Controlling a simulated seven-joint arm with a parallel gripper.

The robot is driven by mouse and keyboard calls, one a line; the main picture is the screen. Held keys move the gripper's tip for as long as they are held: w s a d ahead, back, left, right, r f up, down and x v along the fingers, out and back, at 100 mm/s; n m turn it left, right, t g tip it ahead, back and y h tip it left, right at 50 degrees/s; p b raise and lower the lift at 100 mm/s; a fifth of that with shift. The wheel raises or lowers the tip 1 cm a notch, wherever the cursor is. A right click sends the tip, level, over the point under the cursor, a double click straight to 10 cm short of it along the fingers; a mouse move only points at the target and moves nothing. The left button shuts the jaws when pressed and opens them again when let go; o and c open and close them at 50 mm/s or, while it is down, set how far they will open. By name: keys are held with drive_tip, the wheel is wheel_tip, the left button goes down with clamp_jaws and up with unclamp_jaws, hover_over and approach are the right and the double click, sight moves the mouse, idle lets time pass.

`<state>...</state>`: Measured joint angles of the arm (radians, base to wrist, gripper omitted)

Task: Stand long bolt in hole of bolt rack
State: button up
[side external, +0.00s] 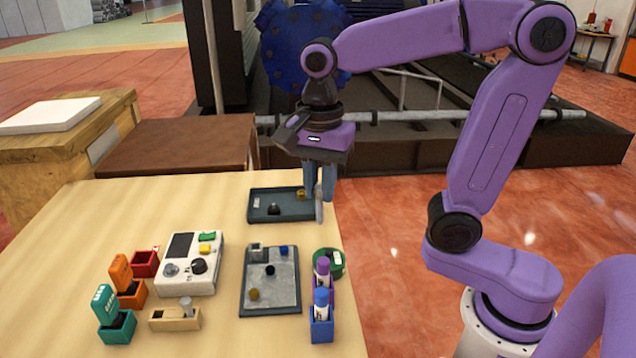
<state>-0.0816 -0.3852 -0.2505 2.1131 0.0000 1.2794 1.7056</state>
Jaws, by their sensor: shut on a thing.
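My gripper (319,188) is shut on a grey long bolt (319,211), which hangs roughly upright below the fingertips. In this view it appears just right of the dark tray, near the table's right edge; its height above the table is hard to tell. The bolt rack appears to be the tan block (160,320) at the front left of the table. A grey bolt-like piece (186,304) stands at the rack's right end. The rack's other holes are too small to make out clearly.
A dark tray (262,216) and a grey board (284,297) hold small parts. A white device (203,280), orange stand (132,299), teal stand (117,331) and red box (145,265) surround the rack.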

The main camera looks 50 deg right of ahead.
sight(317, 186)
drive_tip(key=shift+r, duration=0.1)
clamp_jaws()
drive_tip(key=shift+r, duration=2.4)
drive_tip(key=shift+w+a, duration=0.15)
drive_tip(key=shift+a, duration=0.05)
drive_tip(key=w+a+f+n, duration=0.2)
drive_tip(key=w+a+f, duration=0.1)
drive_tip(key=w+a, duration=0.75)
drive_tip(key=w+a+f+n, duration=0.1)
drive_tip(key=a+f, duration=0.4)
drive_tip(key=a, duration=0.3)
drive_tip(key=w+a+f, duration=0.2)
drive_tip(key=a+f, duration=0.4)
drive_tip(key=a, duration=0.1)
drive_tip(key=shift+a+f+n, duration=0.2)
drive_tip(key=shift+a+n, duration=0.2)
drive_tip(key=shift+f, duration=2)
